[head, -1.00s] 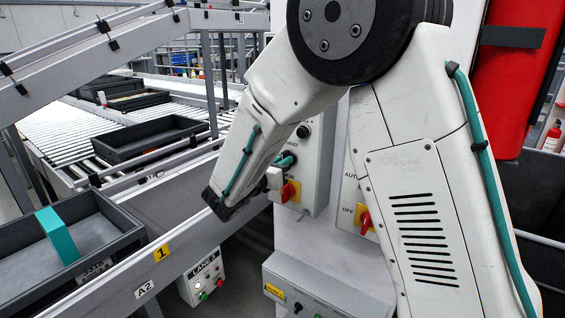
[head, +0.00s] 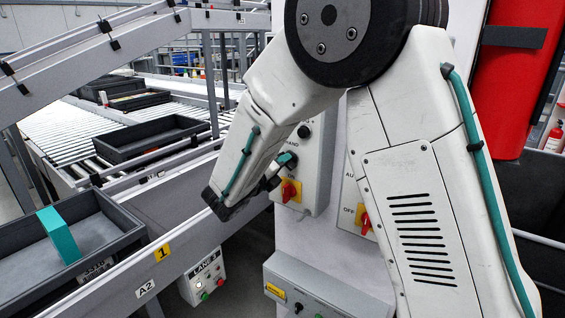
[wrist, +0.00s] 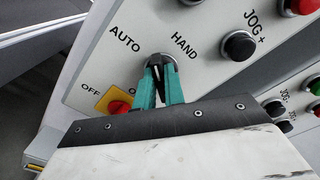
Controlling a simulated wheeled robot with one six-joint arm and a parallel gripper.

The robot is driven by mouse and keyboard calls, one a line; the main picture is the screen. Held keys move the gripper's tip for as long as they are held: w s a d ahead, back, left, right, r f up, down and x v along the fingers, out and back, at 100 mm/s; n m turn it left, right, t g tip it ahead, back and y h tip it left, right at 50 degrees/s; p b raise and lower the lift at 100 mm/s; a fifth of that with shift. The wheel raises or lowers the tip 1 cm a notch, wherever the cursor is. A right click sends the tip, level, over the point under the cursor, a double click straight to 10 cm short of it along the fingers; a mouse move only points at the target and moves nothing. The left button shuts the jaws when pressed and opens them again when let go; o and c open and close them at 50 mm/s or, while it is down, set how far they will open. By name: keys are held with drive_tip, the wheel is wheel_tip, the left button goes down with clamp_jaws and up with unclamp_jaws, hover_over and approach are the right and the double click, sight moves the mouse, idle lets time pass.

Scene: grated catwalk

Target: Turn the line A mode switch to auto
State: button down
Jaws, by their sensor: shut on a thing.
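The mode switch (wrist: 159,59) is a round selector with a metal ring on a light grey control box, between the printed words AUTO and HAND. My gripper (wrist: 161,72), with teal fingertips, is shut on its knob. The fingers hide most of the knob, so I cannot tell which word it points to. In the head view my gripper (head: 289,160) is at the face of the control box (head: 318,165), left of my forearm. The box's line name is not visible.
A red rotary switch (wrist: 119,107) on a yellow plate sits just below the mode switch. A black JOG+ button (wrist: 238,46) is nearby. A second box with a red switch (head: 364,220) is partly behind my arm. A conveyor rail (head: 180,255) runs along the left.

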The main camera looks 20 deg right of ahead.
drive_tip(key=n, duration=0.6)
drive_tip(key=shift+w+a, duration=0.1)
drive_tip(key=shift+w, duration=0.05)
drive_tip(key=shift+n, duration=0.4)
drive_tip(key=c, duration=1.5)
unclamp_jaws()
drive_tip(key=shift+f, duration=0.15)
drive_tip(key=v, duration=0.7)
drive_tip(key=shift+a, duration=0.25)
